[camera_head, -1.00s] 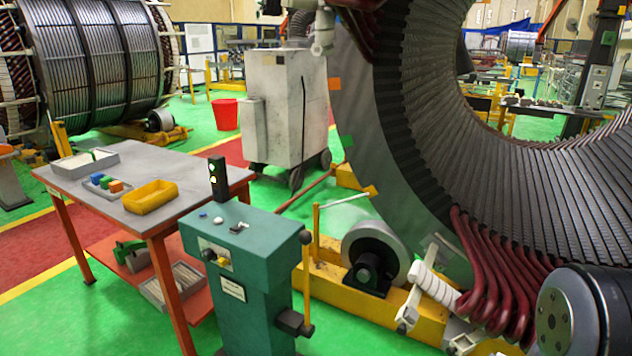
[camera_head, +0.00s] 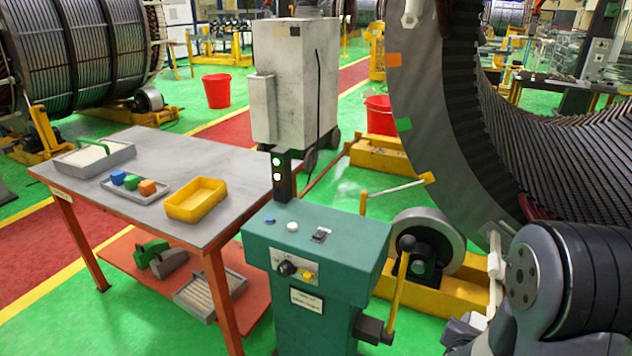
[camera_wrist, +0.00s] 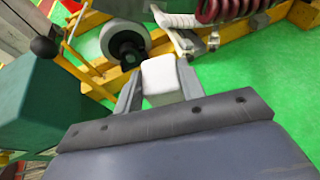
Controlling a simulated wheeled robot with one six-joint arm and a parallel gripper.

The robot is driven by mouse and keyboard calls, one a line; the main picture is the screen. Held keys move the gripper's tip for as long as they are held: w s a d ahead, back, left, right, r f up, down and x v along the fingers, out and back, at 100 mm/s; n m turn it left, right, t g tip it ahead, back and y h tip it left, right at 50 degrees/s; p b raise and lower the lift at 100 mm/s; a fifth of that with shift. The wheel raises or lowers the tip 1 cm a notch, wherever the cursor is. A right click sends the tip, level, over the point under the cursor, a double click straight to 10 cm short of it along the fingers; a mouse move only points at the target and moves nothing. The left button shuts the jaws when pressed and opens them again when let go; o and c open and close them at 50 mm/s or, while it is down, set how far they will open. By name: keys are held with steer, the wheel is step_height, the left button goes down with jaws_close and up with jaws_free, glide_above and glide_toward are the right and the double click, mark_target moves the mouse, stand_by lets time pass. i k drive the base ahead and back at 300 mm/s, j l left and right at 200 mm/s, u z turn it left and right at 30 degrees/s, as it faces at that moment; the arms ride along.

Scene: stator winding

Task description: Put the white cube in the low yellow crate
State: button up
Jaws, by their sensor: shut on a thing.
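The white cube (camera_wrist: 160,79) is between the two fingers of my gripper (camera_wrist: 158,88) in the wrist view. The gripper is shut on it and holds it in the air, with the green floor and yellow stand behind. The low yellow crate (camera_head: 179,212) sits on the grey-topped table at the left in the head view. It looks empty. My gripper and the cube do not show in the head view; only part of my arm shows at the lower right, well apart from the crate.
The table (camera_head: 142,212) also bears a grey tray (camera_head: 125,152) and a smaller tray with blue, green and orange cubes (camera_head: 147,187). A green control console (camera_head: 318,235) with a signal light (camera_head: 281,175) and a yellow lever (camera_head: 398,290) stands between the table and my arm. The large stator (camera_head: 430,100) is at right.

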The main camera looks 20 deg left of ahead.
mark_target(197, 198)
steer(key=j, duration=1.45)
steer(key=i+j, duration=0.15)
steer(key=j, duration=1.3)
